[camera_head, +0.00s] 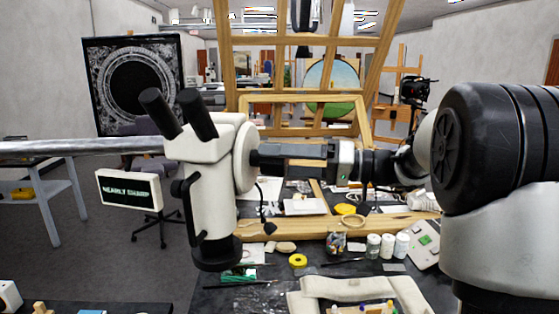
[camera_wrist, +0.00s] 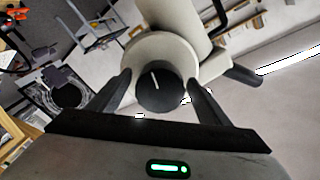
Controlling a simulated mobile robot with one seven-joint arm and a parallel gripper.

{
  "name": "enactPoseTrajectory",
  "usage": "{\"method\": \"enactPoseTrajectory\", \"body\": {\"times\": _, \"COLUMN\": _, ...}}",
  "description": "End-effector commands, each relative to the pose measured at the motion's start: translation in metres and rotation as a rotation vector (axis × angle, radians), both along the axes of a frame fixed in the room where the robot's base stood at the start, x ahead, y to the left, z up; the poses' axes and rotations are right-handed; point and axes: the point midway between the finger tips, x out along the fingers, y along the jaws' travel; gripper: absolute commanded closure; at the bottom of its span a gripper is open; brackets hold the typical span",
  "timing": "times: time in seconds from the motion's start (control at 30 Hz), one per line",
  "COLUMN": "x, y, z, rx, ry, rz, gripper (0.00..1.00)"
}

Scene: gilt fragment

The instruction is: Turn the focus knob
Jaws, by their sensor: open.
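A white stereo microscope (camera_head: 205,148) with two black eyepieces hangs at the end of a grey horizontal bar in the head view. Its black round focus knob (camera_wrist: 160,92) shows in the wrist view, with a white mark pointing up and slightly left. My gripper (camera_wrist: 160,78) is open, with one finger on each side of the knob. I cannot tell whether either finger touches it. In the head view my gripper (camera_head: 256,157) reaches the microscope's right side from the right and hides the knob. A small screen (camera_head: 130,190) left of the microscope reads "NEARLY SHARP".
A dark table below holds a wooden frame (camera_head: 340,228), white jars (camera_head: 388,246), a yellow roll (camera_head: 298,261) and a cream padded piece (camera_head: 360,288). A wooden easel (camera_head: 228,60) rises behind my gripper. A dark panel with a pale ring (camera_head: 133,82) stands at left.

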Motion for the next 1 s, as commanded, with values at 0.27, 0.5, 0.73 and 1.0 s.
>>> {"method": "enactPoseTrajectory", "body": {"times": 0.27, "x": -0.0002, "y": -0.0001, "z": -0.0001, "rx": 0.001, "ry": 0.000, "rz": 0.001, "gripper": 0.51}}
{"method": "enactPoseTrajectory", "body": {"times": 0.5, "x": -0.0003, "y": -0.0002, "z": -0.0009, "rx": 0.006, "ry": 0.022, "rz": 0.001, "gripper": 0.70}}
{"method": "enactPoseTrajectory", "body": {"times": 0.73, "x": -0.0009, "y": -0.0002, "z": 0.0000, "rx": 0.055, "ry": 0.202, "rz": 0.002, "gripper": 0.70}}
{"method": "enactPoseTrajectory", "body": {"times": 1.0, "x": -0.0012, "y": 0.0004, "z": 0.0005, "rx": 0.065, "ry": 0.238, "rz": 0.003, "gripper": 0.70}}
